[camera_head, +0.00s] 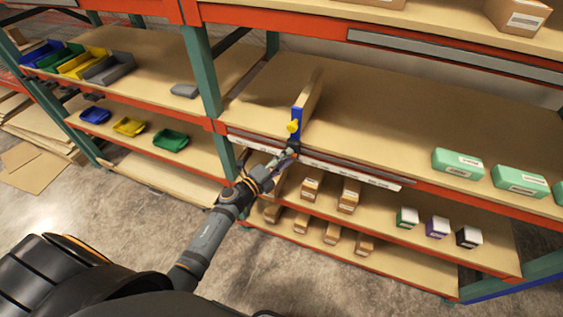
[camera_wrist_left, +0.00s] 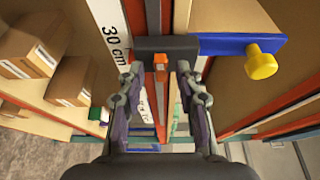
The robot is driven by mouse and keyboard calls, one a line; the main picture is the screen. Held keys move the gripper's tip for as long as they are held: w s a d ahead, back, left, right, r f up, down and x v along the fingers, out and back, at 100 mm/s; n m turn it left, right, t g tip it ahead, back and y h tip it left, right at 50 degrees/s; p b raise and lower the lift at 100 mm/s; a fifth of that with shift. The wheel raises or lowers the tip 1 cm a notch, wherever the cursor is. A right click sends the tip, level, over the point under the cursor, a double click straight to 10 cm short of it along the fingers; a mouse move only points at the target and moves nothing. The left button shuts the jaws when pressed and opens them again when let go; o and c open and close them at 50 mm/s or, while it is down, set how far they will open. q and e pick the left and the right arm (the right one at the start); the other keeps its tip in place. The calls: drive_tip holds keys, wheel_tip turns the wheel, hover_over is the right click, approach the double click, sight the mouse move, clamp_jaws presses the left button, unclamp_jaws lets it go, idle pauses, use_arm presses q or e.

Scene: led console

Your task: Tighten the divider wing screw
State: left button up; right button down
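The yellow wing screw (camera_head: 293,126) sits on the front of a blue bracket (camera_head: 297,112) at the near end of an upright wooden divider (camera_head: 313,90) on the middle shelf. In the left wrist view the screw (camera_wrist_left: 261,62) is at the upper right, on the blue bracket (camera_wrist_left: 225,44), with a dark block (camera_wrist_left: 165,47) beside it. My left gripper (camera_head: 288,155) is just below the screw at the shelf's front edge. In the wrist view its fingers (camera_wrist_left: 159,88) are apart, with no screw between them. My right gripper is not in view.
A white ruler strip (camera_head: 350,173) runs along the orange shelf beam. Green boxes (camera_head: 458,163) stand on the shelf to the right. A teal post (camera_head: 203,75) stands left of the divider. The shelf around the divider is clear.

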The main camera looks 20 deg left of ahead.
use_arm(q)
drive_tip(key=v, duration=1.2)
drive_tip(key=s+a+f+n+g+y, duration=0.2)
drive_tip(key=a+f+n, duration=0.15)
drive_tip(key=f, duration=0.45)
drive_tip(key=s+a+f+n+g+y, duration=0.1)
drive_tip(key=s+a+f+n+y, duration=0.3)
drive_tip(key=f, duration=0.5)
drive_tip(key=s+a+f+n+g+y, duration=0.1)
drive_tip(key=a+f+n+g, duration=0.1)
drive_tip(key=f+n, duration=0.45)
drive_tip(key=s+d+f+n+g, duration=0.1)
drive_tip(key=s+f+n+g, duration=0.2)
drive_tip(key=s+f, duration=0.4)
drive_tip(key=s+d+f+n+g, duration=0.2)
drive_tip(key=s+f, duration=0.5)
drive_tip(key=s, duration=0.5)
drive_tip(key=s+d+f+n+g+y, duration=0.1)
drive_tip(key=s+f+n+g, duration=0.2)
drive_tip(key=s, duration=0.7)
wheel_tip(320, 180, down, 5)
drive_tip(key=shift+s+d+r+n+g, duration=0.1)
drive_tip(key=shift+s+d+n+g, duration=0.2)
drive_tip(key=shift+g, duration=0.8)
drive_tip(key=shift+a, duration=0.1)
